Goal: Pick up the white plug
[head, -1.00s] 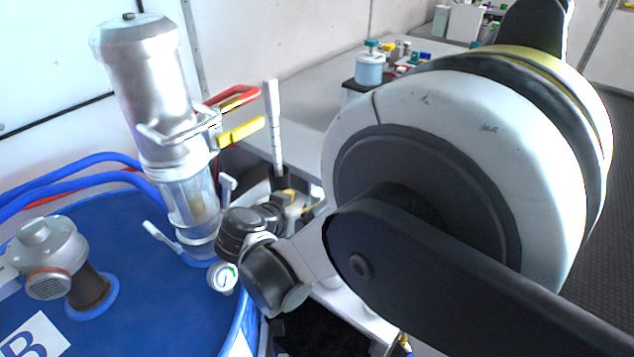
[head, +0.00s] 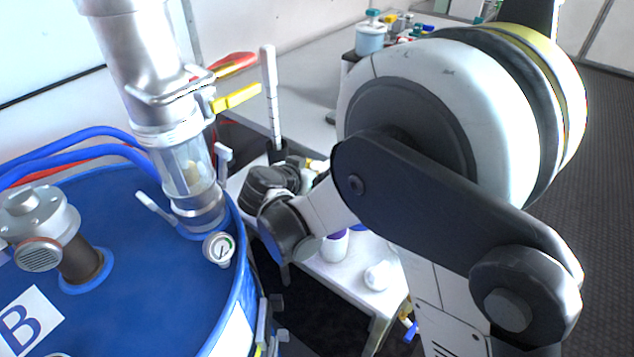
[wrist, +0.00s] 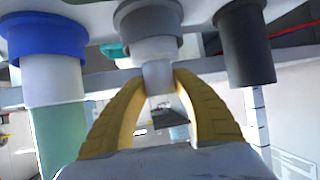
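The white plug (wrist: 158,75) is pale and short in the wrist view, which looks upside down. It sticks out of a grey holder (wrist: 150,20) on the white bench. The yellow fingertips of my gripper (wrist: 161,82) lie on either side of the plug, very close to it. I cannot tell whether they press on it. In the head view, my dark wrist (head: 280,215) is beside the blue drum. My own arm hides the plug and most of the fingers there.
A blue-collared cylinder (wrist: 48,75) and a black holder (wrist: 244,45) with a white marked stick (wrist: 256,115) flank the plug. The stick also shows in the head view (head: 269,95). The blue drum (head: 150,290) with a metal proportioner (head: 155,80) and gauge (head: 218,248) stands left.

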